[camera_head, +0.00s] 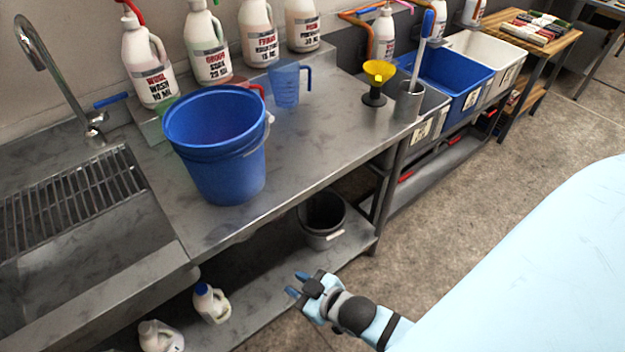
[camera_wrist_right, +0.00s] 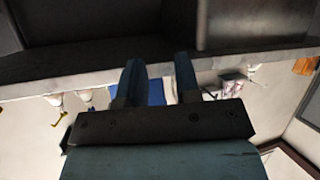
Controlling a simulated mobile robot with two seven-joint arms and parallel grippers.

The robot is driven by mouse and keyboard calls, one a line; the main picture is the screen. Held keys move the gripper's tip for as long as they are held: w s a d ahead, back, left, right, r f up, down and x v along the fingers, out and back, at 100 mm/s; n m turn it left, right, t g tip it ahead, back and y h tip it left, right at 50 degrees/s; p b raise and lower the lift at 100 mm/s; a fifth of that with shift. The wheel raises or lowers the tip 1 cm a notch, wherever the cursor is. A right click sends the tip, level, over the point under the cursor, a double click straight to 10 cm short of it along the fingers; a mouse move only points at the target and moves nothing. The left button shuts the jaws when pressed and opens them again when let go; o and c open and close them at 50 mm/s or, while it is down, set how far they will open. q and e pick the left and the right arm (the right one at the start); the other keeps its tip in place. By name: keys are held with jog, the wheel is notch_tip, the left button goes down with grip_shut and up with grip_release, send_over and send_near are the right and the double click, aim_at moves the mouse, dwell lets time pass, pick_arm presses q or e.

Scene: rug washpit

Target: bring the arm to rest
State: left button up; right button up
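My right gripper (camera_head: 296,284) is low in front of the steel counter (camera_head: 300,140), near the edge of its lower shelf. Its two blue fingers are apart with nothing between them. In the right wrist view the open fingers (camera_wrist_right: 158,75) point toward the counter's edge, and that picture looks upside down. A large pale blue shape, which seems to be part of my own body, fills the lower right of the head view. My left gripper does not show in either view.
A blue bucket (camera_head: 217,150) stands on the counter beside the sink grate (camera_head: 70,205). A grey bin (camera_head: 322,220) and white jugs (camera_head: 211,303) sit on the lower shelf. Pump bottles (camera_head: 148,60) line the back. The concrete floor (camera_head: 480,150) to the right is clear.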

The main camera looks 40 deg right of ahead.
jog(key=s+f+m+g, duration=0.2)
jog(key=s+f, duration=0.1)
jog(key=s, duration=0.1)
notch_tip(320, 180, up, 9)
jog(key=d+p, duration=0.1)
jog(key=p, duration=0.8)
jog(key=shift+h, duration=0.3)
